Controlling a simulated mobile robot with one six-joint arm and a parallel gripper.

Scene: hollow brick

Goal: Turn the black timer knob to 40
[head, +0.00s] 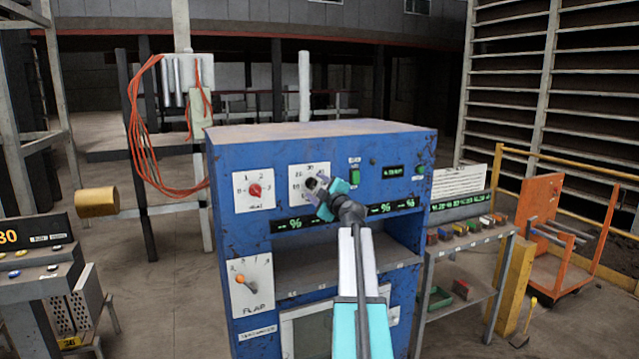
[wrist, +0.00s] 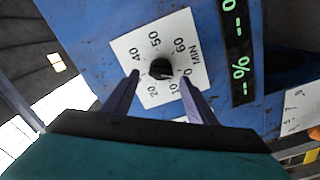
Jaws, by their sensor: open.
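The black timer knob (wrist: 161,68) sits in the middle of a white dial plate (wrist: 178,35) marked in minutes, on a blue panel. The dial appears rotated in the wrist view, with 40 at the left, 50 and 60 above, and 10 and 20 below. I cannot tell clearly which number the knob points at. My gripper (wrist: 159,75) is open, with one fingertip on each side of the knob; I cannot tell whether they touch it. In the head view my gripper (head: 321,196) is in front of the timer plate (head: 297,172) and hides part of it.
The blue cabinet (head: 230,155) also carries a red knob (head: 254,190) to the left, a green switch (head: 354,177) to the right, and an orange flap lever (head: 246,283) at lower left. A dark display strip (wrist: 237,50) lies beside the dial plate.

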